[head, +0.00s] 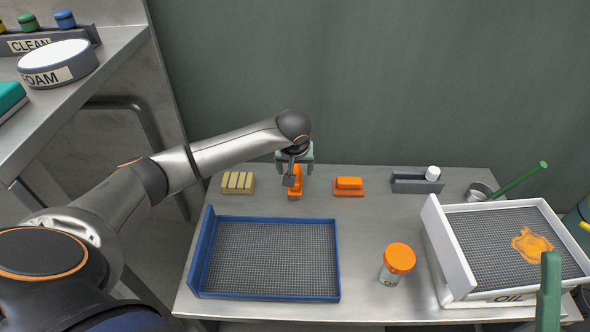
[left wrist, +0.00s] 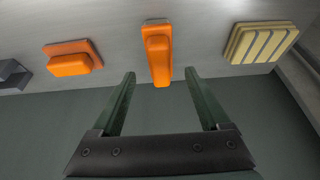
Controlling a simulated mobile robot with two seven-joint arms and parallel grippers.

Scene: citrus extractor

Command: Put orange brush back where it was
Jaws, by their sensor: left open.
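A long orange piece (head: 295,183), which I take to be the orange brush, is at the back of the steel table, partly hidden by my left gripper in the head view. It also shows in the left wrist view (left wrist: 158,52), in line with the gap between the fingers, beyond their tips. My left gripper (head: 295,165) is open, and its two dark fingers (left wrist: 163,75) hold nothing. A second orange piece (head: 348,186), a block on a flat base, sits just to the right; it is at the left in the wrist view (left wrist: 72,58).
A beige ribbed block (head: 238,183) is left of the brush. A grey holder (head: 417,183) is to the right. A blue-rimmed tray (head: 338,265), an orange-lidded jar (head: 398,262) and a white tray (head: 432,238) with an orange smear stand in front. A green upright piece (head: 549,290) is near right.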

